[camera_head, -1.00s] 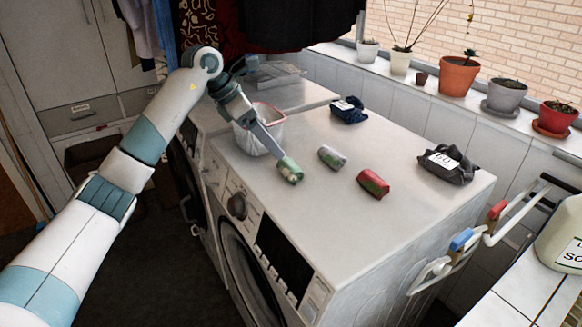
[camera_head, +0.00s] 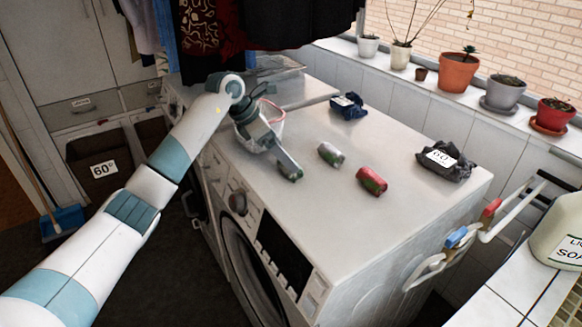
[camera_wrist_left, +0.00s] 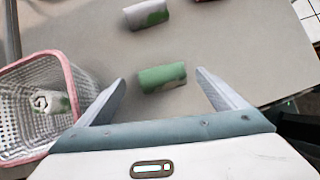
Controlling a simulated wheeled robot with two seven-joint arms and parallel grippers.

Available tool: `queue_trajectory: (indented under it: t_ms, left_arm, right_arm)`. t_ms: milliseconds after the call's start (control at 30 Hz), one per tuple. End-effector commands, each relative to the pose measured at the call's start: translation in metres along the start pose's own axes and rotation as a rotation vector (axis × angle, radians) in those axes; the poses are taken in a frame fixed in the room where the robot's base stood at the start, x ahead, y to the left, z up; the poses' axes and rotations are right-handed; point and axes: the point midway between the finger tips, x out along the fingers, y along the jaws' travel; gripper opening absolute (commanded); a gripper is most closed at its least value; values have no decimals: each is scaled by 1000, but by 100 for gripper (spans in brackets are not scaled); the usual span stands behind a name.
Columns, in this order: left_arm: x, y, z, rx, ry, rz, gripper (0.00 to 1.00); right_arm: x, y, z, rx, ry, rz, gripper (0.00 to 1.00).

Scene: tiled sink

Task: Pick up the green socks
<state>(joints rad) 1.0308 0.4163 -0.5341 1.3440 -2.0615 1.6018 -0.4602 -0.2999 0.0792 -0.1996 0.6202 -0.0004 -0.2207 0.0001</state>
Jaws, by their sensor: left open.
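The rolled green socks (camera_wrist_left: 162,77) lie on the washing machine top. In the left wrist view they sit between the spread fingers of my left gripper (camera_wrist_left: 160,80), with a gap on each side. In the head view only a small end of the green socks (camera_head: 293,177) shows; my left gripper (camera_head: 287,165) hides the rest. My left gripper is open, pointing down at them, and holds nothing. My right gripper is out of view.
A pink-rimmed basket (camera_wrist_left: 68,62) with a whitish-green roll inside stands beside the gripper. Grey-green socks (camera_head: 331,154) and red socks (camera_head: 371,181) lie to the right. Dark bundles (camera_head: 348,106) and (camera_head: 445,160) are farther off. The front right of the top is clear.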

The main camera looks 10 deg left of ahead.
Motion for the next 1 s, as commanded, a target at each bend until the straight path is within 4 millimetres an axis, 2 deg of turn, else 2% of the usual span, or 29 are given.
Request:
queue_trajectory:
  t_ms: [300,500,1000]
  left_arm:
    - [26,-4,3,-1,0,-4,90]
    - [47,-3,2,-1,0,-3,90]
    - [50,-3,1,0,0,-1,90]
  right_arm:
    - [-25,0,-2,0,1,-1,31]
    - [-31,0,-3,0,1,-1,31]
    - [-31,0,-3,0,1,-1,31]
